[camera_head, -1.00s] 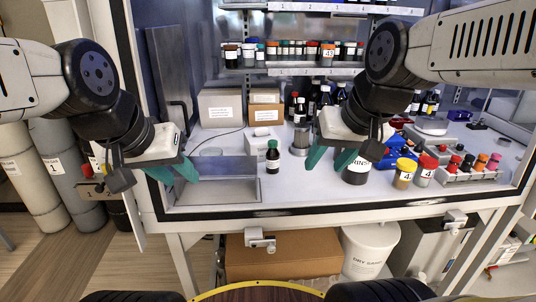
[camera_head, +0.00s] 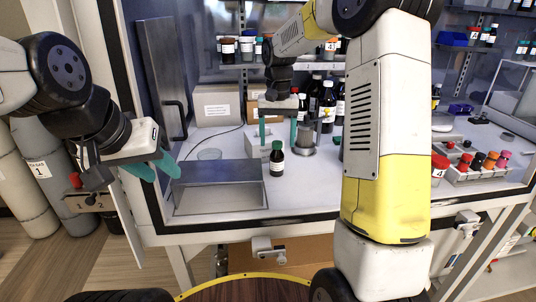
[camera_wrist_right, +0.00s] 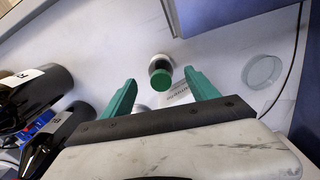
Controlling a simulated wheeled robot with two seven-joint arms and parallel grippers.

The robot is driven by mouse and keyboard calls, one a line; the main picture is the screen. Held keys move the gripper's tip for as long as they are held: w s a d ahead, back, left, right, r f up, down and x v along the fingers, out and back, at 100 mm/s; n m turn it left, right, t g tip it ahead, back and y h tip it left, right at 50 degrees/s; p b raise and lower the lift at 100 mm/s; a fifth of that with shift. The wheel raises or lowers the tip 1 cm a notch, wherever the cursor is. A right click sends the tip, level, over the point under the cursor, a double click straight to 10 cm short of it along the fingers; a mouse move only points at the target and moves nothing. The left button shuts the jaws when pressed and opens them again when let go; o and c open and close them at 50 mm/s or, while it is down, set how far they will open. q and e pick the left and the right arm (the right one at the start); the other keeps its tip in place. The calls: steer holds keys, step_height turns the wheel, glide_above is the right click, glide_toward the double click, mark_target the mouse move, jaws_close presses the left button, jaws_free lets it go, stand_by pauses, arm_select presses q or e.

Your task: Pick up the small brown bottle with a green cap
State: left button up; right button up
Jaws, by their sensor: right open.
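The small brown bottle with a green cap (camera_head: 276,158) stands upright on the white worktop, just right of the metal tray. My right gripper (camera_head: 278,140) points down, behind and above it in the head view, open and empty. In the right wrist view the green cap (camera_wrist_right: 164,78) appears between the two teal fingers (camera_wrist_right: 160,88), seen from above, with no finger visibly touching it. My left gripper (camera_head: 156,172) is open and empty at the left, by the cabinet's front edge.
A metal tray (camera_head: 220,204) lies left of the bottle. A grey cylindrical stand (camera_head: 304,140) and dark bottles (camera_head: 327,105) are behind and right. A rack of colored caps (camera_head: 482,172) sits at right. My right arm covers part of the worktop.

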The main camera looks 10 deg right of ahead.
mark_target(277, 156)
step_height(277, 156, down, 7)
steer(key=shift+w+f, duration=0.1)
steer(key=shift+w, duration=0.05)
jaws_close()
stand_by(0.5)
